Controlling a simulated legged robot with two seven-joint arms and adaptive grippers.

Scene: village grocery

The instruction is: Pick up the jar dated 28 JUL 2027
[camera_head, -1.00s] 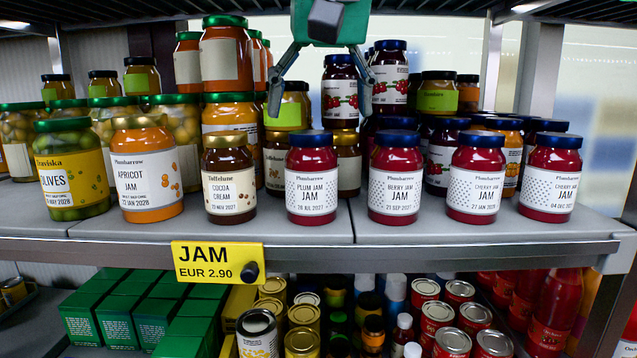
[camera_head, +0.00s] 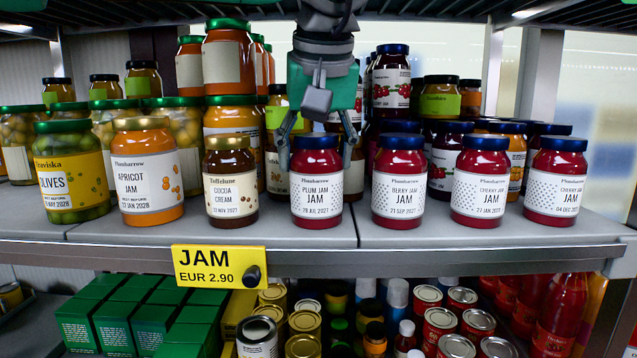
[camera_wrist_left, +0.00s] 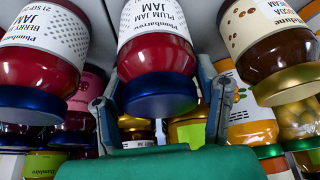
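The plum jam jar (camera_head: 317,182) has a blue lid and a white dotted label reading 28 JUL 2027. It stands upright at the shelf front, and also shows upside down in the left wrist view (camera_wrist_left: 158,60). My left gripper (camera_head: 317,150) reaches down from above, open, with one finger on each side of the blue lid. In the left wrist view its fingers (camera_wrist_left: 163,108) flank the lid, with gaps visible at both sides. Whether a fingertip touches the jar cannot be told. My right gripper is not in view.
The cocoa cream jar (camera_head: 231,182) stands left and the berry jam jar (camera_head: 398,182) right, each with a narrow gap. Other jars crowd behind. A yellow JAM price tag (camera_head: 219,266) hangs on the shelf edge (camera_head: 380,263). A rack (camera_head: 450,8) runs overhead.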

